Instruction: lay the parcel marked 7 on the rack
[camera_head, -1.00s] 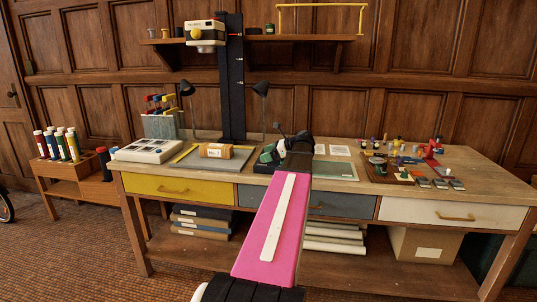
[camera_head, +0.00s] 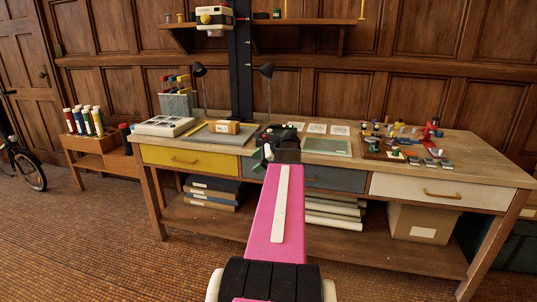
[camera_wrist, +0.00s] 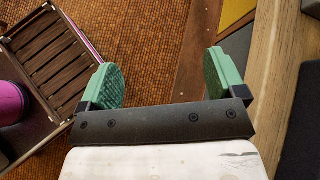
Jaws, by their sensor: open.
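A small orange-brown parcel (camera_head: 225,127) lies on the grey mat at the left of the desk; its marking is too small to read. My gripper (camera_wrist: 163,76) is open and empty, its green fingers apart above the carpet in the wrist view. In the head view my gripper (camera_head: 262,160) hangs at the desk's front edge, right of the parcel and apart from it. A dark slatted wooden rack (camera_wrist: 50,62) shows at the left of the wrist view, below the gripper, with nothing seen on its visible slats.
The desk edge (camera_wrist: 280,80) runs close along the right of the wrist view. Two black lamps and a dark column stand behind the parcel. A white panel box (camera_head: 163,126) stands left of it. Small items crowd a board (camera_head: 372,153) at the right. Carpet is clear at front left.

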